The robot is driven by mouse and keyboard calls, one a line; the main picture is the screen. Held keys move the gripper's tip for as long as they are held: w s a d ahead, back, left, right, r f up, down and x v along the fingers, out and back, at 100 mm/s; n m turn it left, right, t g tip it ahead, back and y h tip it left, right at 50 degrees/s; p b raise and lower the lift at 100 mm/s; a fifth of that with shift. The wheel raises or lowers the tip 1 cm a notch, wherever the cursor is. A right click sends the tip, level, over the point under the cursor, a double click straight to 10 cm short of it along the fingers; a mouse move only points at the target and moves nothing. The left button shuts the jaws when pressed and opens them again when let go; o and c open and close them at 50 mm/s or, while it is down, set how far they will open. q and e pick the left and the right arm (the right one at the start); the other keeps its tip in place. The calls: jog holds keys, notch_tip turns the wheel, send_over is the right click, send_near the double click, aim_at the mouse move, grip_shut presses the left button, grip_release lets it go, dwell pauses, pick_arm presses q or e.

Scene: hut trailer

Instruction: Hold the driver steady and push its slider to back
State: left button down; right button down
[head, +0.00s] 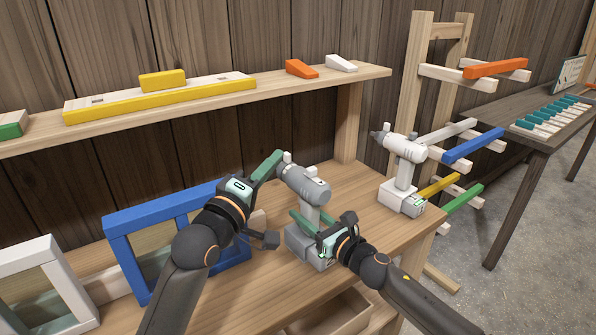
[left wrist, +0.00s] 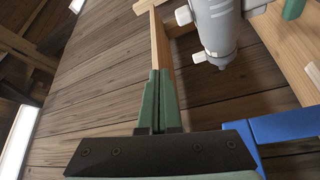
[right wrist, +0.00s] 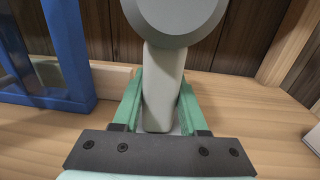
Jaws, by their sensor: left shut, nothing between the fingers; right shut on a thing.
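The grey driver (head: 306,184) stands upright on the bench. My right gripper (head: 311,222) is shut on its handle, and the right wrist view shows the green fingers on both sides of the handle (right wrist: 162,85). A small pale tab (head: 287,157) sticks up from the driver's body near its front end; I cannot tell for sure whether it is the slider. Pale tabs also show on the driver in the left wrist view (left wrist: 183,15). My left gripper (head: 270,164) is shut and empty, its fingertips beside the driver's front end. In the left wrist view the fingers (left wrist: 158,88) are together, apart from the driver.
A second, lighter driver (head: 404,168) stands on the bench to the right. A blue frame (head: 118,240) and a white frame (head: 42,262) stand at the left. A shelf (head: 215,105) with coloured blocks runs above. A rack with coloured bars (head: 473,146) stands beyond the bench.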

aim_at(310, 175)
pick_arm(q)
jog(key=s+f+n+g, duration=0.2)
jog(key=s+f, duration=0.2)
jog(key=shift+s+a+f+n+h, duration=0.15)
jog(key=shift+s+a+n+h, duration=0.15)
jog(key=shift+n, duration=0.1)
jog(key=shift+w, duration=0.1)
jog(key=x, duration=1)
jog(key=shift+d, duration=0.15)
pick_arm(e)
jog(key=shift+f, duration=0.1)
pick_arm(q)
jog(key=shift+s+d+f+g, duration=0.1)
jog(key=shift+s+d+g, duration=0.2)
jog(key=shift+s+d, duration=0.65)
jog(key=shift+s+a, duration=0.1)
jog(key=shift+s, duration=0.05)
jog(key=v, duration=0.8)
jog(key=shift+a, duration=0.3)
